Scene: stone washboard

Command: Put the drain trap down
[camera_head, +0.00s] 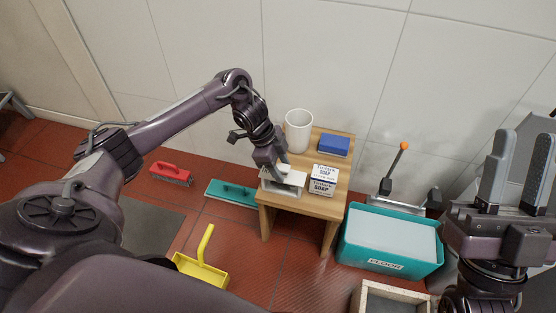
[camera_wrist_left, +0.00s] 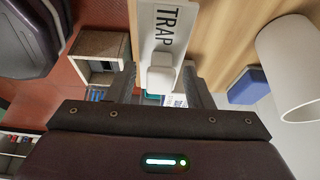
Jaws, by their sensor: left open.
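The drain trap (camera_head: 288,187) is a white box at the front left of the small wooden table (camera_head: 309,210). In the left wrist view, its white top (camera_wrist_left: 162,30) reads TRAP and carries a pale raised handle (camera_wrist_left: 160,77). My left gripper (camera_head: 280,171) is just over the trap, pointing down. In the left wrist view, its fingers (camera_wrist_left: 164,84) stand open on either side of the handle, with gaps visible. The trap's underside is hidden in the head view. My right gripper (camera_head: 516,177) is open and empty at the far right, pointing up.
The table also bears a white cup (camera_head: 299,130), a blue block (camera_head: 334,145) and soap boxes (camera_head: 323,180). A teal FLOOR tub (camera_head: 390,265) stands right of it.

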